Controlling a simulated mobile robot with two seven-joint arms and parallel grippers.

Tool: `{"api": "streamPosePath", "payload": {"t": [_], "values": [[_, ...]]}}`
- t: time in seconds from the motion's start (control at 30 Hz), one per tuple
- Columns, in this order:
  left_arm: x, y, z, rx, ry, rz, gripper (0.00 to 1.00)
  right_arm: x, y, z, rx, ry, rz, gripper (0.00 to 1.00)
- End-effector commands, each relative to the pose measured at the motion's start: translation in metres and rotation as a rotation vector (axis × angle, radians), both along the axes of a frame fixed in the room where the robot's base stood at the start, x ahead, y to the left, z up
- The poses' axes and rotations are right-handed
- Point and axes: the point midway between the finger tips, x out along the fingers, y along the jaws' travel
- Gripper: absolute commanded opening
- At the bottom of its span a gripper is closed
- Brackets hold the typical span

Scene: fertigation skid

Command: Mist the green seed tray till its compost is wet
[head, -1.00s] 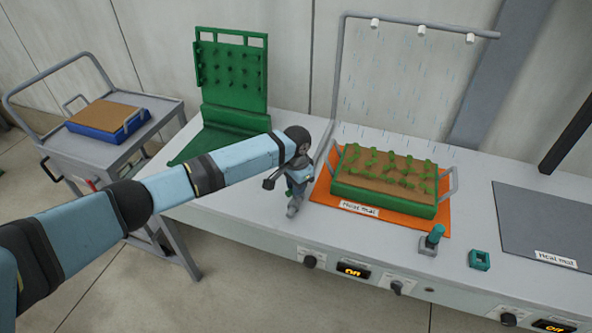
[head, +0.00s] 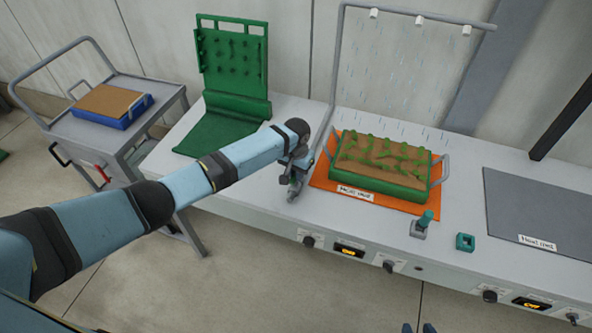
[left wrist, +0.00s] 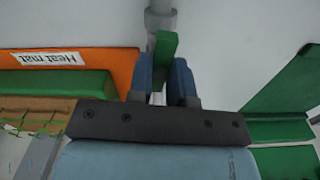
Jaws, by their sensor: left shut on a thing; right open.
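The green seed tray (head: 381,185) stands on an orange heat mat (head: 326,178), with brown compost (head: 384,158) and several green seedlings. I cannot tell how wet the compost is. Fine droplets fall from the nozzles (head: 420,20) of a grey overhead pipe (head: 339,60) behind and above the tray. My left gripper (head: 292,182) is left of the tray. In the left wrist view the gripper (left wrist: 167,75) is shut on a green lever (left wrist: 166,45) by a grey fitting (left wrist: 160,20). My right gripper (head: 418,328) shows only its fingertips, apart, at the bottom edge.
A green panel with pegs (head: 232,60) stands at the bench's left. A trolley (head: 80,140) holds a blue tray (head: 112,120). A teal-topped switch (head: 423,222), a small teal block (head: 465,242) and a bare grey heat mat (head: 525,205) are to the right.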

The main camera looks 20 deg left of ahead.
Motion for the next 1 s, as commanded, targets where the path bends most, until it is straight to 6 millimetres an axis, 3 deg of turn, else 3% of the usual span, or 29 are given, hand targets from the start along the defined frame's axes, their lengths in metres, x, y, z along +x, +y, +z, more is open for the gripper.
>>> {"api": "streamPosePath", "payload": {"t": [0.23,0.27,0.37,0.73,0.87,1.0], "values": [[0.0,-0.001,0.0,-0.001,-0.001,-0.001,0.0,-0.001,0.001,0.0,0.001,0.002,0.001,0.4],[0.0,0.0,0.0,0.0,-0.002,-0.001,0.24,-0.001,0.001,0.0,0.002,0.001,0.001,0.4],[0.0,0.0,0.0,0.0,-0.002,-0.001,0.45,0.0,0.002,0.001,0.002,0.001,0.002,0.4],[0.001,0.0,0.007,0.0,-0.002,-0.002,0.45,0.0,0.002,0.003,0.003,-0.003,0.002,0.4],[0.001,0.0,0.026,-0.001,-0.005,-0.003,0.45,0.0,0.002,0.002,0.004,-0.003,0.003,0.4],[0.001,0.0,0.058,-0.001,-0.006,-0.002,0.45,0.0,0.002,-0.001,0.004,-0.002,0.003,0.4]]}}
